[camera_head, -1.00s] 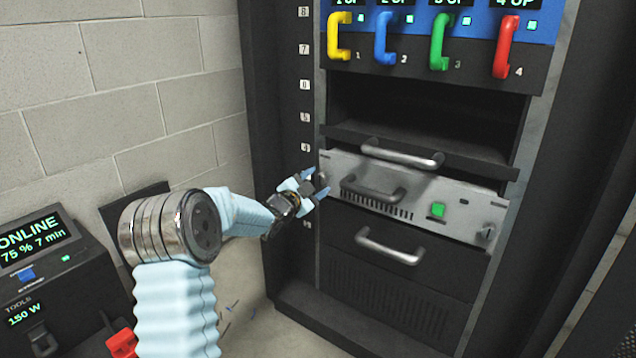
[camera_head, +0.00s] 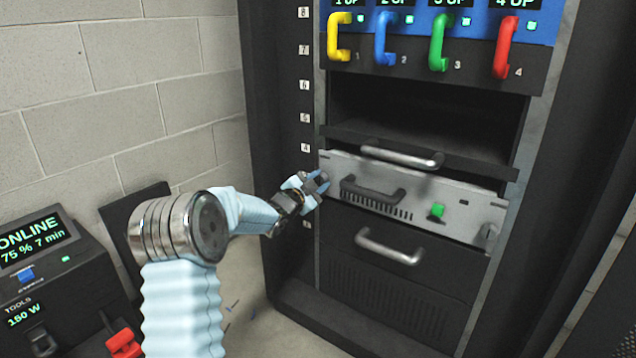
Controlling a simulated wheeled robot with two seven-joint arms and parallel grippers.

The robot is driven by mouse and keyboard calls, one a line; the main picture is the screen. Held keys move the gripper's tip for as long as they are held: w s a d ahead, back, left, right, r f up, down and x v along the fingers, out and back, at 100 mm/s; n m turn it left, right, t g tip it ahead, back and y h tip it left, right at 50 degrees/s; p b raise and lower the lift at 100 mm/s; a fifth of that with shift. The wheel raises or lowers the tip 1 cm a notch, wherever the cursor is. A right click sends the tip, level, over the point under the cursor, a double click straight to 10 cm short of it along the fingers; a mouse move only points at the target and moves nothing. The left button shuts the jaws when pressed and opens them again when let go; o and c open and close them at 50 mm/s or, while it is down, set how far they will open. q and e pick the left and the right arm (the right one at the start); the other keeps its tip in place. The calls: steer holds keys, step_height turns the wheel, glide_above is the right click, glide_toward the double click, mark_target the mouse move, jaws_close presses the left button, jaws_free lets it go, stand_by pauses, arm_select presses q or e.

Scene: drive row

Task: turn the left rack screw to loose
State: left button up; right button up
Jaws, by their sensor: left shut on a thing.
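My left gripper (camera_head: 318,184) is at the left end of the silver rack unit (camera_head: 420,203), with its fingers shut around the left rack screw there. The fingers hide most of the screw, so its turn position cannot be read. The unit has a grey handle (camera_head: 373,191) and a green lit button (camera_head: 437,210). The right rack screw (camera_head: 489,233) shows at the unit's right end. My right gripper is not in view.
Above is an open dark bay with a shelf, and higher up a row of yellow (camera_head: 338,38), blue, green and red handles. A black drawer with a silver handle (camera_head: 388,247) is below. A console (camera_head: 40,260) with a screen stands at the lower left.

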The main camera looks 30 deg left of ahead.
arm_select(q)
steer(key=n+p, duration=0.2)
steer(key=n, duration=0.4)
steer(key=shift+r+p, duration=0.15)
steer(key=shift+p, duration=0.2)
steer(key=n+p, duration=0.3)
steer(key=n, duration=0.3)
steer(key=shift+a+p, duration=0.15)
steer(key=shift+p, duration=0.2)
steer(key=n+p, duration=0.2)
steer(key=n, duration=0.1)
steer(key=n+h+p, duration=0.1)
steer(key=n+p, duration=0.1)
steer(key=n, duration=0.1)
steer(key=shift+g, duration=0.3)
steer(key=shift+n+p, duration=1.3)
steer(key=shift+n, duration=1.2)
steer(key=o, duration=1)
steer(key=shift+o, duration=0.2)
